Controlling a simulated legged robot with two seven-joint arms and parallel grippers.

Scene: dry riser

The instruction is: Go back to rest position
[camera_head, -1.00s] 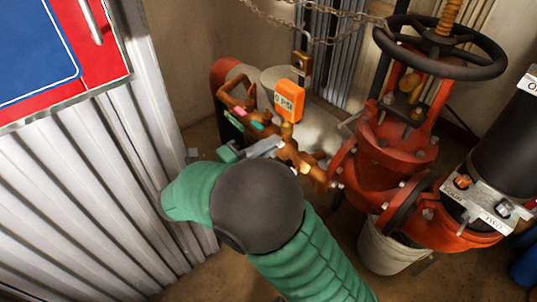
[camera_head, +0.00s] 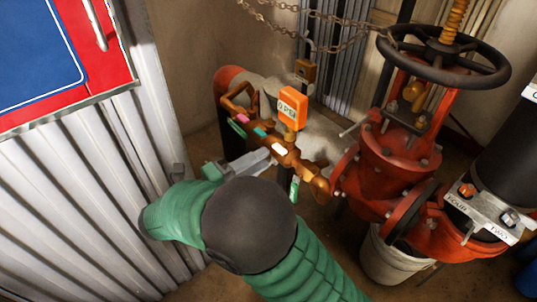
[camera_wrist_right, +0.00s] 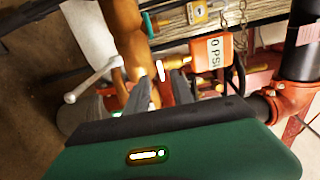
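My right arm with its green sleeve and black joint (camera_head: 250,222) comes up from the bottom of the head view. My right gripper (camera_head: 252,161) points toward the brass pipework, partly hidden by my own arm. In the right wrist view my right gripper (camera_wrist_right: 160,84) shows two grey fingers that look apart, with nothing visible held between them. The brass pipe (camera_head: 285,152) lies just past the fingers, and I cannot tell if they touch. My left gripper is not in view.
A red valve (camera_head: 388,150) with a black handwheel (camera_head: 442,48) stands at right, above a white bucket (camera_head: 390,262). A corrugated metal wall (camera_head: 70,210) with a red and blue panel (camera_head: 50,60) is close at left. A chain (camera_head: 330,22) hangs at the top.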

